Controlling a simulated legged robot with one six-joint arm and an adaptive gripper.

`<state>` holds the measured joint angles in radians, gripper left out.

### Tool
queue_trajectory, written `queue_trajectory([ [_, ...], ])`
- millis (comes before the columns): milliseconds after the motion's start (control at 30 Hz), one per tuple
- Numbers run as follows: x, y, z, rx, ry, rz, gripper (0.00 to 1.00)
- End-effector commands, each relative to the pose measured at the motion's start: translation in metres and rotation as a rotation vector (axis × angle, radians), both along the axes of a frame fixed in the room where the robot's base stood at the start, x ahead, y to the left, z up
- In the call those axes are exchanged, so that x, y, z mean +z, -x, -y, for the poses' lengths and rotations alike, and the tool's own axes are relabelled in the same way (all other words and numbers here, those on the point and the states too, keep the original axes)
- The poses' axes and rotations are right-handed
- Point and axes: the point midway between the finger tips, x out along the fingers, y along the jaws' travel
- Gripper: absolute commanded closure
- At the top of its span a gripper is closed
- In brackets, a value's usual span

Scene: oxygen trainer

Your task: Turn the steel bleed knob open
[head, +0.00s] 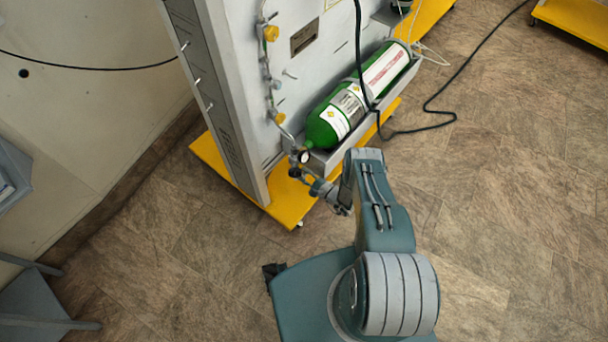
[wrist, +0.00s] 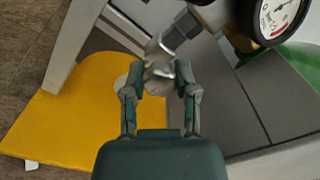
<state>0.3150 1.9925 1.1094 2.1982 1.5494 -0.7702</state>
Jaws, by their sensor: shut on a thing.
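The steel bleed knob (wrist: 158,68) shows in the wrist view as a small grey metal piece on the end of a fitting (wrist: 182,30). My gripper (wrist: 158,82) has its two fingers closed on either side of the knob. In the head view my gripper (head: 342,208) is at the lower end of the pipework, below the green cylinder's neck, and my arm hides part of it. The knob is too small and covered to make out in the head view. How far the knob is turned cannot be told.
A pressure gauge (wrist: 280,18) sits close to the right of the fitting. A green oxygen cylinder (head: 328,124) lies in a grey tray on the panel (head: 235,75). The yellow base (head: 285,205) juts out below. A black hose (head: 440,110) trails on the floor.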

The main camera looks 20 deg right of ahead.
Motion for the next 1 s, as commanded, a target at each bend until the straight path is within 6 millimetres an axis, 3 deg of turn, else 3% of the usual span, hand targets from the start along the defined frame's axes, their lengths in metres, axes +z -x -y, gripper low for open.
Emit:
queue_trajectory([
  [100, -0.004, 0.004, -0.001, 0.001, 0.001, -0.014, 1.0],
  [133, -0.004, 0.004, -0.001, 0.001, 0.001, -0.014, 0.53],
  [200, -0.004, 0.004, -0.001, 0.001, 0.001, -0.014, 0.27],
  [667, -0.001, 0.007, 0.004, -0.002, 0.0, -0.006, 0.27],
  [1000, -0.002, 0.059, 0.043, -0.006, -0.001, -0.009, 0.27],
])
